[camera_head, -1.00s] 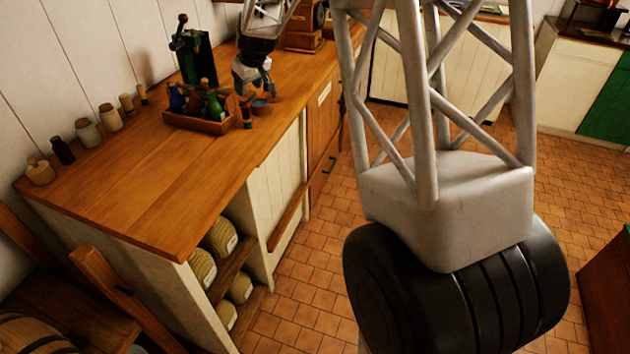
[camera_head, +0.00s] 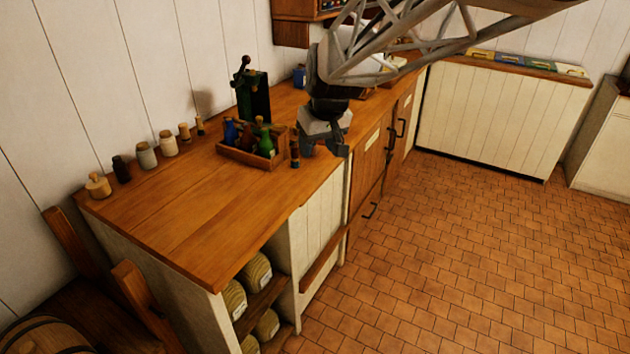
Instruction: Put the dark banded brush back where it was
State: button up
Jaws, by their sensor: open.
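A dark brush with lighter brown bands (camera_head: 295,152) stands upright on the wooden counter, just off the right end of a wooden tray (camera_head: 246,158). My gripper (camera_head: 325,150) is open, low over the counter's front edge, just to the right of the brush. No grip on the brush shows; whether a finger touches it is too small to tell. The small blue bowl seen earlier beside the brush is hidden now, behind my gripper.
The tray holds blue, brown and green bottles (camera_head: 265,145). A green grinder (camera_head: 250,95) stands behind it. Several small jars and wooden pieces (camera_head: 146,156) line the wall. The counter's left part (camera_head: 190,205) is clear.

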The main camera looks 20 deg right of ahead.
jog(key=s+f+m+h, duration=0.1)
jog(key=s+f+m, duration=0.1)
jog(key=s, duration=2.5)
jog(key=shift+f+g, duration=0.3)
jog(key=shift+f, duration=0.4)
